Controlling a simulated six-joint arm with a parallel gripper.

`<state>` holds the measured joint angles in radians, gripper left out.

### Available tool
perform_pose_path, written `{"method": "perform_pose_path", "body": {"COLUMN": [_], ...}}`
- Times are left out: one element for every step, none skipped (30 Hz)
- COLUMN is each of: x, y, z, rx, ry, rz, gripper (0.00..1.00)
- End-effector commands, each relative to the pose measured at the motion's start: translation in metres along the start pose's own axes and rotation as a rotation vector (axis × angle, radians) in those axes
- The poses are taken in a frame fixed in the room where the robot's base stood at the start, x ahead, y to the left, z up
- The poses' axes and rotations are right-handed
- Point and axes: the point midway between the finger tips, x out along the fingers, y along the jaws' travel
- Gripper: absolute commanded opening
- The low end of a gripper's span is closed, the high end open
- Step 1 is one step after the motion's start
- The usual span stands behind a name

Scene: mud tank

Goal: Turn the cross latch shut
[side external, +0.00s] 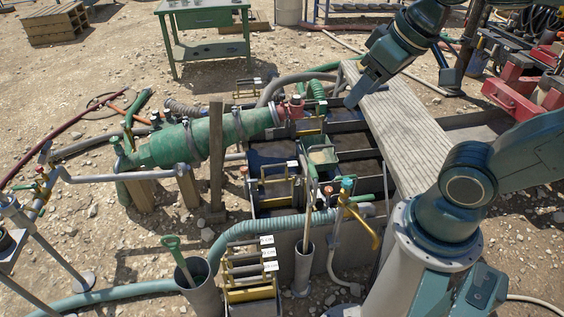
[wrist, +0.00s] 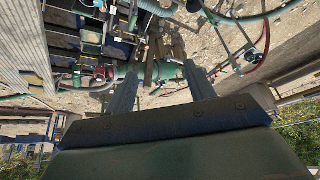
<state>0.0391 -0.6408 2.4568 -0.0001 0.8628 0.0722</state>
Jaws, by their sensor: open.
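My gripper (side external: 354,100) hangs at the far right corner of the mud tank (side external: 345,127), beside the grey plank walkway, in the side view. In the wrist view the two fingers of my gripper (wrist: 162,71) are spread apart with nothing between them. The tank has several dark compartments, some with yellow-handled gates (side external: 276,176). I cannot make out the cross latch for certain in either view; it is too small or hidden. The wrist view shows the tank (wrist: 92,38) at upper left, away from the fingers.
The plank walkway (side external: 402,130) runs along the tank's right side. A green pipe (side external: 215,140) lies to the left. A brass tap (side external: 358,222) stands at the front. A rack of yellow gates (side external: 250,270) and a bucket (side external: 200,293) are nearest. Open gravel lies at the left.

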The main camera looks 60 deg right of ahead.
Motion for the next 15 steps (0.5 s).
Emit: {"method": "perform_pose_path", "body": {"x": [0.005, 0.008, 0.012, 0.015, 0.019, 0.024, 0.027, 0.031, 0.036, 0.041, 0.045, 0.051, 0.055, 0.06, 0.067], "y": [0.002, 0.004, 0.006, 0.008, 0.009, 0.012, 0.014, 0.016, 0.019, 0.022, 0.024, 0.027, 0.03, 0.033, 0.036], "z": [-0.007, -0.011, -0.017, -0.022, -0.026, -0.032, -0.036, -0.041, -0.046, -0.05, -0.054, -0.059, -0.063, -0.067, -0.071], "rx": [0.031, 0.052, 0.08, 0.103, 0.124, 0.155, 0.177, 0.201, 0.23, 0.253, 0.275, 0.305, 0.328, 0.351, 0.381], "ry": [-0.013, -0.018, -0.025, -0.031, -0.037, -0.044, -0.049, -0.054, -0.061, -0.065, -0.071, -0.079, -0.082, -0.087, -0.094], "rz": [0.007, 0.011, 0.016, 0.021, 0.025, 0.031, 0.035, 0.04, 0.045, 0.05, 0.055, 0.061, 0.065, 0.07, 0.076], "gripper": [0.54, 0.54, 0.54, 0.54, 0.54, 0.54, 0.54, 0.54, 0.54, 0.54, 0.54, 0.54, 0.54, 0.54, 0.54]}}
